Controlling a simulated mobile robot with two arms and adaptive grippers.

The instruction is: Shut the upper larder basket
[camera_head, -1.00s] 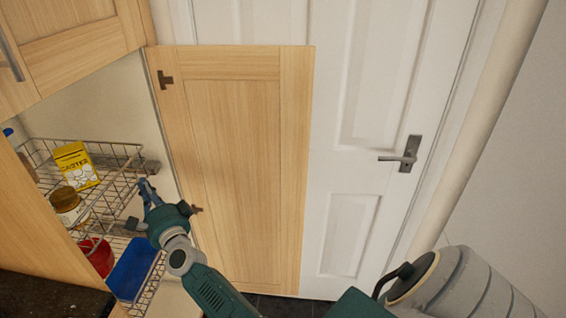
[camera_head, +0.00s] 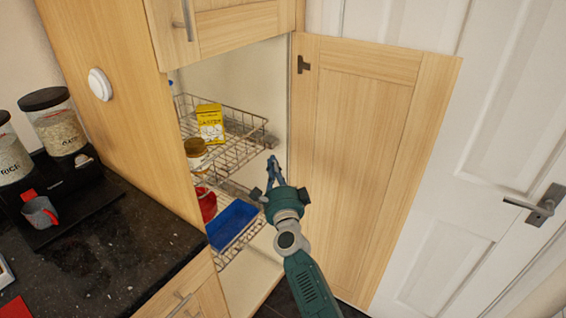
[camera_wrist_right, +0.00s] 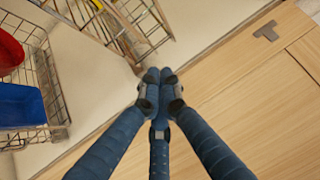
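The upper larder basket (camera_head: 247,152) is a wire basket in the open cupboard, slid partly out. A yellow box (camera_head: 210,123) and a brown jar with a yellowish lid (camera_head: 196,148) are in it. My right gripper (camera_head: 275,162) is near its front corner, on the side toward the open door. In the right wrist view the fingertips (camera_wrist_right: 158,76) are together with nothing seen between them. The basket's wire corner (camera_wrist_right: 132,58) shows just beyond them at upper left; I cannot tell whether they touch. My left gripper is not in view.
The wooden cupboard door (camera_head: 365,150) stands open at right, close to my right gripper. A lower wire basket (camera_head: 232,252) holds a blue bin (camera_head: 230,222) and a red item (camera_head: 206,203). A dark counter (camera_head: 110,255) with jars is at left. A white door (camera_head: 480,130) stands behind.

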